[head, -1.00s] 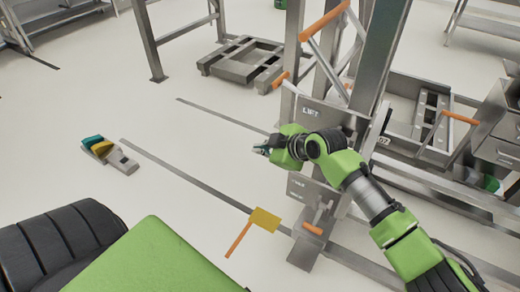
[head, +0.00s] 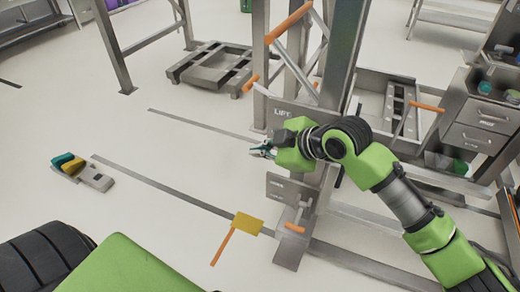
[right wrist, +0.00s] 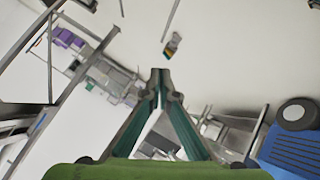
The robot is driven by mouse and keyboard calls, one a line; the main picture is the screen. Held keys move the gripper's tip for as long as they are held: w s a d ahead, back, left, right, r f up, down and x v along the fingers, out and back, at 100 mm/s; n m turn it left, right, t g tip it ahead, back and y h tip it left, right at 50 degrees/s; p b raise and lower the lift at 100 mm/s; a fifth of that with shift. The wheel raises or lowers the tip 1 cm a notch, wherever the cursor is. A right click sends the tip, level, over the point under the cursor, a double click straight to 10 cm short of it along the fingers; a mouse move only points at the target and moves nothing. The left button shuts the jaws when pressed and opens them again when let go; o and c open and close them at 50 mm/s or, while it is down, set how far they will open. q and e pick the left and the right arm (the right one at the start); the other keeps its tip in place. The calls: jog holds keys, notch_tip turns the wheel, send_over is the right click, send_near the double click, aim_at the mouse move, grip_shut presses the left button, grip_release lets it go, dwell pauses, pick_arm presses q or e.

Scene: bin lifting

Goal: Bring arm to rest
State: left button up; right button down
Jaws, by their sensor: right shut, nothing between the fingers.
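My right arm, green with dark joints, comes in from the lower right in the head view. Its gripper (head: 262,151) is in front of the grey lift frame (head: 284,112) marked "LIFT". In the right wrist view the two fingers (right wrist: 161,74) meet at their tips with nothing between them. The gripper is shut and empty, and whether it touches the lift frame cannot be told. My left gripper is not in view.
A grey pallet-like frame (head: 212,68) lies on the floor at the back. A small grey item with teal and yellow parts (head: 82,172) lies at left. A yellow plate with an orange handle (head: 247,224) is near the lift's foot. Drawers (head: 474,138) stand at right.

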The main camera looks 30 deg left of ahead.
jog(key=shift+d+r, duration=0.1)
jog(key=shift+d, duration=0.1)
dwell(0.3)
